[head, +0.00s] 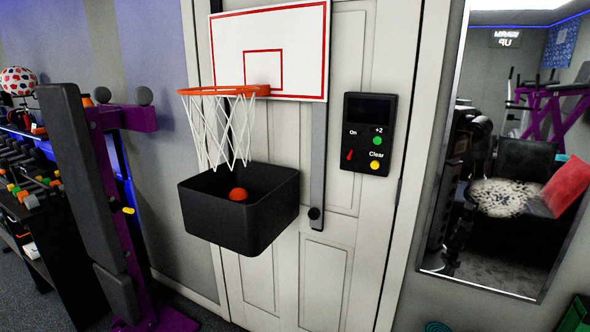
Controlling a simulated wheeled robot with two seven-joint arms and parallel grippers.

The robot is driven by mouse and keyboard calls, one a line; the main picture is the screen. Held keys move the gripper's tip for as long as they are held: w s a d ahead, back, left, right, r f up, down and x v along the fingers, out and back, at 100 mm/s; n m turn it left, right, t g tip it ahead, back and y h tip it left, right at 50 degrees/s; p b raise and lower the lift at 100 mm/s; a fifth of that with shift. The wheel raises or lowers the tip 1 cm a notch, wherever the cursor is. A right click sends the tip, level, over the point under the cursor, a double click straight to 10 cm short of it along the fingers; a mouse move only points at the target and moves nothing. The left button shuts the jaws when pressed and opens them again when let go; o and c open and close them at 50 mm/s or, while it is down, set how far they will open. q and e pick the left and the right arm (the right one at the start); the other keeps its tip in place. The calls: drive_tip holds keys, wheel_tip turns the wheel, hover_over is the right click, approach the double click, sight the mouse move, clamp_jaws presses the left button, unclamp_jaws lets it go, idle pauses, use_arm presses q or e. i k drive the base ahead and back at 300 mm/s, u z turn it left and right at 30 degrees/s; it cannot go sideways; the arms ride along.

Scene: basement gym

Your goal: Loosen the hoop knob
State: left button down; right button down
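The hoop knob (314,213) is a small dark round knob at the lower end of a grey vertical rail (319,160) on the white door. The rail runs up behind the white backboard (270,48) with red lines. The orange hoop (225,91) with a white net sticks out to the left from the backboard's lower edge. A black bin (240,215) hangs below the net and holds an orange ball (238,194). Neither of my grippers is in the head view.
A black scoreboard panel (369,132) with buttons is on the door, right of the rail. A purple-framed bench with a dark pad (84,180) and a dumbbell rack (25,180) stand at left. A mirror (505,150) is at right. The door area around the knob is clear.

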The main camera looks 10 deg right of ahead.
sight(313, 213)
drive_tip(key=k, duration=0.65)
drive_tip(key=z, duration=0.6)
drive_tip(key=i, duration=0.7)
drive_tip(key=z, duration=0.65)
drive_tip(key=i, duration=0.7)
drive_tip(key=u, duration=0.1)
